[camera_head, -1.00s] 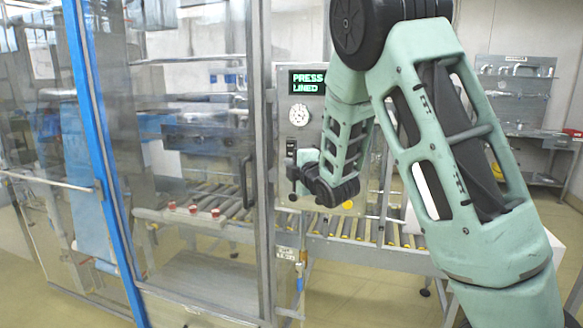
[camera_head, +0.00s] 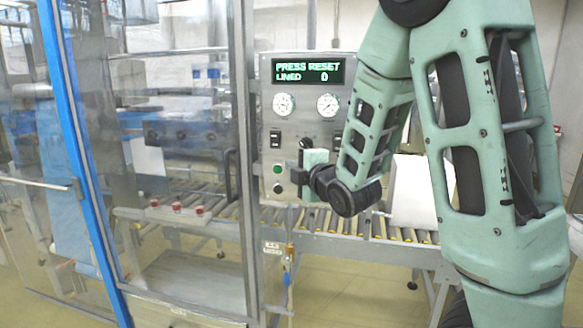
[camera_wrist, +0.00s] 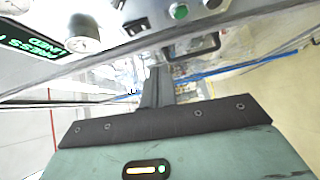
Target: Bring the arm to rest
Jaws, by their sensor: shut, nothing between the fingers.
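My arm is folded at the right in the head view, its green links covering part of the conveyor and back wall. My gripper (camera_head: 300,170) is at the end of the arm, in front of the control panel (camera_head: 300,115). In the wrist view my gripper's dark fingers (camera_wrist: 157,88) are together with nothing between them. The panel carries a display (camera_head: 308,71) reading "PRESS RESET" and "LINED 0", two gauges, switches and a green button (camera_head: 278,169). Whether my gripper touches the panel cannot be told.
A roller conveyor (camera_head: 330,221) runs below the panel. A clear-walled enclosure with a door (camera_head: 180,130) stands at the left; red knobs (camera_head: 177,206) show inside it. A white sheet or box (camera_head: 410,190) is partly hidden behind my arm. Floor is open in front.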

